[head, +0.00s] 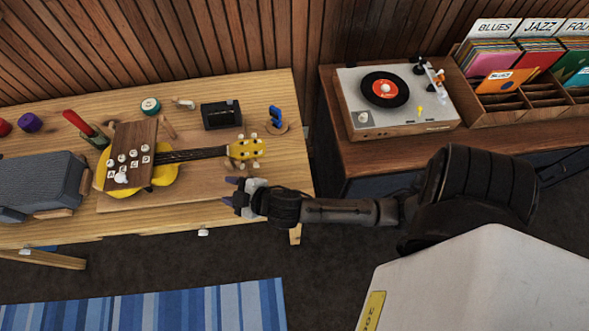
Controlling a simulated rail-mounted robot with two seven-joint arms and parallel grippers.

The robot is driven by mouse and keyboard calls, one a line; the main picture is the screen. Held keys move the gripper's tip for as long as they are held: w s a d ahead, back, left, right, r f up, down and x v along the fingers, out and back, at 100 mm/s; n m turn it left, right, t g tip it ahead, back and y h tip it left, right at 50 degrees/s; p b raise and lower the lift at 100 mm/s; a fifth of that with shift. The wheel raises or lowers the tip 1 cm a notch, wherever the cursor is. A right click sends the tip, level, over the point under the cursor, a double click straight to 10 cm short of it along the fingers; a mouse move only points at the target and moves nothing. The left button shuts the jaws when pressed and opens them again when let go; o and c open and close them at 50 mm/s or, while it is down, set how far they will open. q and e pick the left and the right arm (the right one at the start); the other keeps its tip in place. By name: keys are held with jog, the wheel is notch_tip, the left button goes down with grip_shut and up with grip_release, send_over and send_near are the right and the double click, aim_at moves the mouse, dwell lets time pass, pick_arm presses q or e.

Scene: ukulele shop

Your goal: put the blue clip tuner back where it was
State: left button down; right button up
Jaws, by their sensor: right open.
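The blue clip tuner (276,113) stands at the right end of the wooden workbench (285,165), on or against a small round wooden piece (281,128). Whether it is clipped to that piece is too small to tell. A yellow ukulele (165,174) lies on the bench with its headstock (245,149) pointing right, left of and nearer than the tuner. My right gripper (229,191) is open, with nothing visible between its fingers. It is over the bench's front right part, nearer than the headstock and apart from the tuner. My left gripper is out of view.
A dark box (221,114) stands left of the tuner. A wooden board with white labelled knobs (133,152) covers part of the ukulele. A grey padded block (40,182) lies at left. A turntable (395,98) and record crate (520,95) occupy the right cabinet.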

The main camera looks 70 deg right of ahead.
jog(key=s+f+m+g, duration=0.2)
jog(key=s+g, duration=0.3)
jog(key=s, duration=0.5)
jog(key=s+f+m+g, duration=0.2)
jog(key=s+f+g, duration=0.2)
jog(key=s, duration=0.6)
jog(key=shift+s+d+m+g, duration=0.15)
jog(key=shift+s+m+g, duration=0.25)
jog(key=shift+g, duration=0.3)
notch_tip(320, 180, up, 29)
jog(key=p, duration=2.8)
jog(key=shift+f+p, duration=0.2)
jog(key=shift+p, duration=0.1)
